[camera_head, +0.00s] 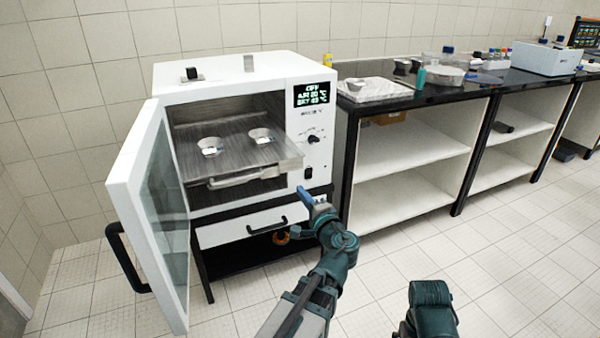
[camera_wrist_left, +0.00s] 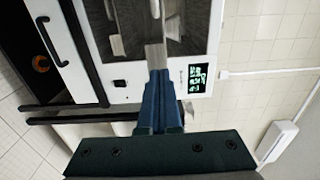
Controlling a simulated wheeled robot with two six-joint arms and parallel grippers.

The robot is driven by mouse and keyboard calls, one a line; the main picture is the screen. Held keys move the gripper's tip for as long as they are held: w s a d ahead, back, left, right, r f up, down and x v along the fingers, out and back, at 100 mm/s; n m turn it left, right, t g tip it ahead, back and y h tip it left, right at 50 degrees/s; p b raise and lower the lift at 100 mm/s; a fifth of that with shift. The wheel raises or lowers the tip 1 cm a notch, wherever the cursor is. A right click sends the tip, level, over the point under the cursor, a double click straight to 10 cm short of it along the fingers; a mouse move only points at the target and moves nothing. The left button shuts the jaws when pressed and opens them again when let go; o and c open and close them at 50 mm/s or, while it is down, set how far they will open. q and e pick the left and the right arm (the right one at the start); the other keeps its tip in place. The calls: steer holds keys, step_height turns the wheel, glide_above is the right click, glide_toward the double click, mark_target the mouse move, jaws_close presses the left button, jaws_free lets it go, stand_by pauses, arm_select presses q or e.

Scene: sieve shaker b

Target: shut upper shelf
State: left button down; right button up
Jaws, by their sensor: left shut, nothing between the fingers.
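The oven (camera_head: 245,72) stands open, with its glass door (camera_head: 150,210) swung out to the left. A metal upper shelf (camera_head: 222,167) sticks partly out of the chamber, with a handle (camera_head: 245,177) along its front edge. Two small cups (camera_head: 209,146) (camera_head: 261,136) stand on it. My left gripper (camera_head: 303,192) is shut and empty, in front of the oven's right side, to the right of the shelf handle and slightly lower. In the left wrist view its blue fingers (camera_wrist_left: 156,75) are together and point at the oven front; contact cannot be told. My right gripper is out of view.
A closed drawer with a black handle (camera_head: 267,226) sits below the chamber. The control panel (camera_head: 312,125) is right of the opening. A black-topped bench (camera_head: 440,105) with labware stands to the right. The tiled floor (camera_head: 500,260) in front is clear.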

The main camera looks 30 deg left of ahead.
arm_select(q)
glide_toward(274, 152)
steer(key=shift+w+a+f, duration=0.3)
steer(key=shift+a+f, duration=0.1)
steer(key=shift+f, duration=0.25)
steer(key=x, duration=2.4)
steer(key=shift+w+d, duration=0.1)
steer(key=shift+w, duration=0.05)
steer(key=shift+w+a, duration=0.2)
steer(key=shift+a, duration=0.05)
steer(key=shift+w+a+r, duration=0.1)
steer(key=v, duration=1.5)
